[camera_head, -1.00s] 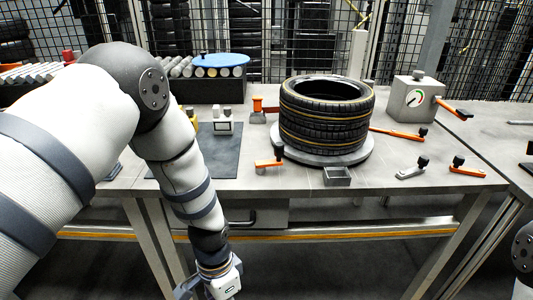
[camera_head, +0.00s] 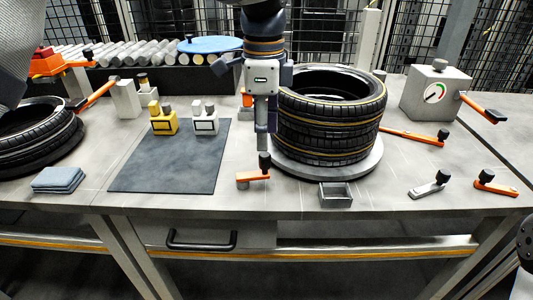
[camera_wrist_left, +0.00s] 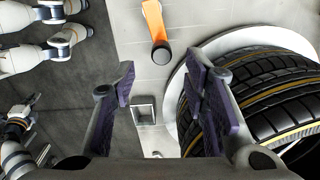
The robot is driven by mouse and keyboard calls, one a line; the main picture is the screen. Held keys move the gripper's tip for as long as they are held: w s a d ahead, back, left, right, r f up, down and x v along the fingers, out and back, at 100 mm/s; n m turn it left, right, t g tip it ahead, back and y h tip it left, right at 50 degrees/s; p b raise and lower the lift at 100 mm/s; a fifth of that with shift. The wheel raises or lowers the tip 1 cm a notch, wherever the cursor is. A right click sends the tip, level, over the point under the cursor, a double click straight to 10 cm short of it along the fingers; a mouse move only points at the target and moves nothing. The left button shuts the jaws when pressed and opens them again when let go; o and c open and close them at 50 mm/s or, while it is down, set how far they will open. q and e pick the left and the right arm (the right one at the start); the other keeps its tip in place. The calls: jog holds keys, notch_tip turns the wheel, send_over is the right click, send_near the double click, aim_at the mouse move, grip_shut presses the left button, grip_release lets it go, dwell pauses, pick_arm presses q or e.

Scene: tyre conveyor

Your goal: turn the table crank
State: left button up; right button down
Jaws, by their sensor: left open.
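An orange crank (camera_head: 250,177) with an upright black knob (camera_head: 264,161) sits at the front left of the round grey turntable (camera_head: 368,168). Stacked tyres (camera_head: 328,125) stand on the turntable. My left gripper (camera_head: 264,143) points down just above the knob, beside the tyres. In the wrist view the open left gripper (camera_wrist_left: 161,82) has its pads apart with nothing between them. The orange crank (camera_wrist_left: 153,20) and its black knob (camera_wrist_left: 161,54) lie past the fingertips there, and the tyres (camera_wrist_left: 258,88) are close to the right finger. My right gripper is not visible.
A small grey tray (camera_head: 336,196) lies in front of the turntable. An orange lever (camera_head: 412,136), a gauge box (camera_head: 434,94) and loose handles (camera_head: 430,186) are at right. Two small blocks (camera_head: 163,122) stand on a dark mat (camera_head: 170,165). Tyres (camera_head: 38,140) lie at far left.

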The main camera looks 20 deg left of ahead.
aim_at(264, 154)
pick_arm(q)
notch_tip(264, 154, down, 8)
jog(key=shift+r, duration=0.2)
jog(key=shift+w, duration=0.1)
jog(key=shift+c, duration=0.2)
grip_shut()
